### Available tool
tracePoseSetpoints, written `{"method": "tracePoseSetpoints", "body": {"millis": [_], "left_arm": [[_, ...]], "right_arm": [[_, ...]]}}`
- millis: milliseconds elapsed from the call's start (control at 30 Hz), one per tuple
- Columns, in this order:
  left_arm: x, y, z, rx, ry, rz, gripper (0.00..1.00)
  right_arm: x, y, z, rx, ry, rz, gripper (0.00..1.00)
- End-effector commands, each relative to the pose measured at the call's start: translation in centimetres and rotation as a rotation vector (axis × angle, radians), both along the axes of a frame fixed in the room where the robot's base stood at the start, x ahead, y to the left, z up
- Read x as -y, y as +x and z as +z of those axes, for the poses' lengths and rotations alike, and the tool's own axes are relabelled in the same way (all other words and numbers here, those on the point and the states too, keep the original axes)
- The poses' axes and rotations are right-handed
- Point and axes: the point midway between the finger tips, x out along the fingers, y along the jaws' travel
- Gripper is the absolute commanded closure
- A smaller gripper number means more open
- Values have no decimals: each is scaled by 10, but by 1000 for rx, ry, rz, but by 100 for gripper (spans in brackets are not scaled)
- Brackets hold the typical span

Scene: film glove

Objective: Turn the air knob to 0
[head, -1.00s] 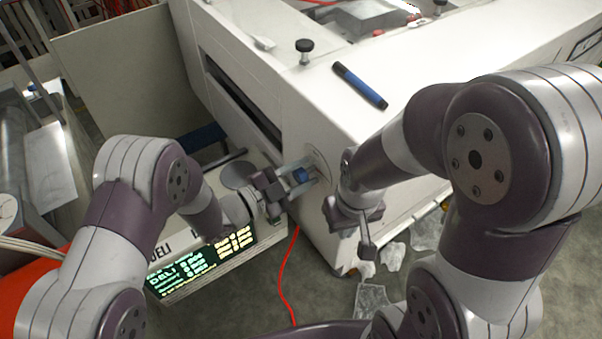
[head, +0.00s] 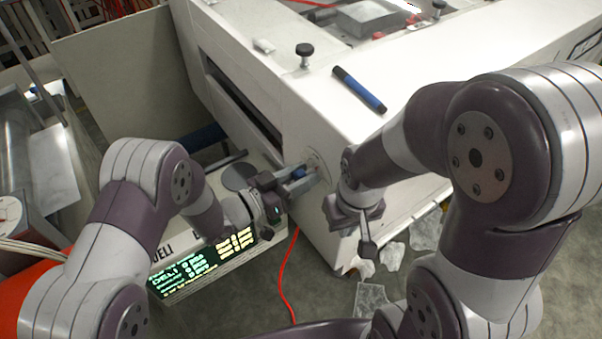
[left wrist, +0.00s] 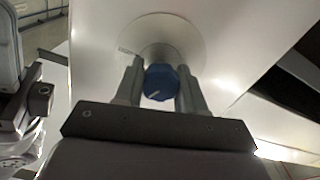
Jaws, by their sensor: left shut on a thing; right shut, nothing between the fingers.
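The air knob is a small blue knob (head: 299,172) on the front end of the white machine (head: 318,110), and it also shows in the left wrist view (left wrist: 161,83). It has a pale pointer line that slants toward the lower left in the wrist view. A round pale dial plate (left wrist: 150,38) lies behind it; its marks are too small to read. My left gripper (head: 300,180) is shut on the knob, with one finger on each side. My right gripper (head: 367,250) is shut and empty, hanging low beside the machine's front right side.
A blue marker (head: 359,89) and a black screw knob (head: 304,51) are on the machine's top. A box with a lit display (head: 205,264) stands below my left arm. A red cable (head: 286,275) and clear film scraps (head: 371,298) lie on the floor.

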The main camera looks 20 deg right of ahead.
Motion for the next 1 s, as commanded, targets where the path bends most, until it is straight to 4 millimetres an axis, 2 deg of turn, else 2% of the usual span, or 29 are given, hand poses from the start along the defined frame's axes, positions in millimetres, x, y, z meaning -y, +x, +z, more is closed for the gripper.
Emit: {"method": "tracePoseSetpoints", "body": {"millis": [500, 1000], "left_arm": [[0, 2, 2, -342, -128, 1, 91], [0, 2, 1, -433, -162, 3, 91]], "right_arm": [[0, 0, 13, 0, 0, 0, 100], [0, 0, 15, 0, 0, 0, 100]]}}
